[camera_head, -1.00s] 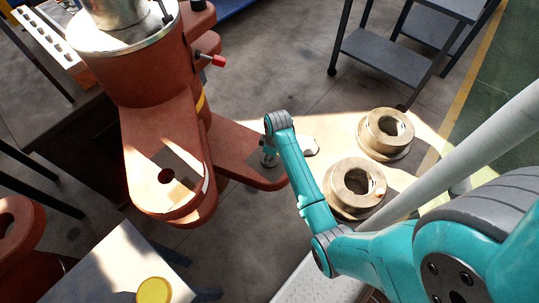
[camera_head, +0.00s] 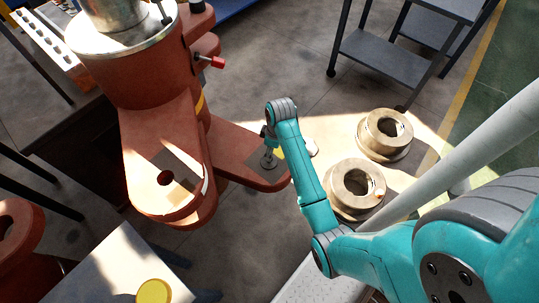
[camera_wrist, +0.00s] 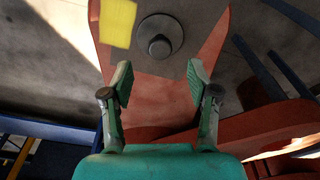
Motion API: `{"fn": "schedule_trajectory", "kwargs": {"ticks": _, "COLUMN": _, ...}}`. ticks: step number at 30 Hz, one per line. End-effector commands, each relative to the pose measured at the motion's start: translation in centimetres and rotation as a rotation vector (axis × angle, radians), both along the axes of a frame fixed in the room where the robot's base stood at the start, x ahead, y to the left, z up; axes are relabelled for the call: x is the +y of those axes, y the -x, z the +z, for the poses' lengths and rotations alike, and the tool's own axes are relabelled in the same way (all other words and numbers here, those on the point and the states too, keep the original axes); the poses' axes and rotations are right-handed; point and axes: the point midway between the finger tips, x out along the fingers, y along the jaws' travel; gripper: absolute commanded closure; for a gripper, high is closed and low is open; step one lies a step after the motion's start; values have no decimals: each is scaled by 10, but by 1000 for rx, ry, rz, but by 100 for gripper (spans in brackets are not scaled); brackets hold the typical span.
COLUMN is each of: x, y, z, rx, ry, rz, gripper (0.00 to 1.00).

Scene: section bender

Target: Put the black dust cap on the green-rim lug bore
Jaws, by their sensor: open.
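A dark grey round cap with a raised knob (camera_wrist: 160,42), which looks like the black dust cap, is on the flat red lug plate (camera_wrist: 165,92) in the wrist view. I cannot tell whether it covers a bore. My gripper (camera_wrist: 160,78) is open and empty, its two fingers apart just short of the cap in the picture. In the head view my gripper (camera_head: 268,150) is over the end of the lower red lug (camera_head: 232,152). Another red lug (camera_head: 150,172) has an open dark bore (camera_head: 166,177). No green rim is clear in either view.
A yellow patch (camera_wrist: 117,22) is beside the cap. A yellow round cap (camera_head: 154,291) lies on a pale table at the bottom left. Two brass-coloured rings (camera_head: 357,184) are right of my arm. A grey shelf cart (camera_head: 385,55) stands behind.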

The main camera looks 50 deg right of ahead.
Motion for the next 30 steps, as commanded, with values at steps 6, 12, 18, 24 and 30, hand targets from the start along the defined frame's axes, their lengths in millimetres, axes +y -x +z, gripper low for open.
{"fn": "schedule_trajectory", "kwargs": {"ticks": 6, "x": -2, "y": 3, "z": 37, "rx": -3, "ry": 1, "rz": 0, "gripper": 40}}
{"fn": "schedule_trajectory", "kwargs": {"ticks": 12, "x": -2, "y": 5, "z": 51, "rx": 0, "ry": 0, "rz": 0, "gripper": 40}}
{"fn": "schedule_trajectory", "kwargs": {"ticks": 18, "x": -2, "y": 6, "z": 53, "rx": 0, "ry": -1, "rz": 0, "gripper": 40}}
{"fn": "schedule_trajectory", "kwargs": {"ticks": 24, "x": -2, "y": 6, "z": 52, "rx": 0, "ry": 0, "rz": 0, "gripper": 40}}
{"fn": "schedule_trajectory", "kwargs": {"ticks": 30, "x": -2, "y": 6, "z": 52, "rx": 0, "ry": 0, "rz": 1, "gripper": 40}}
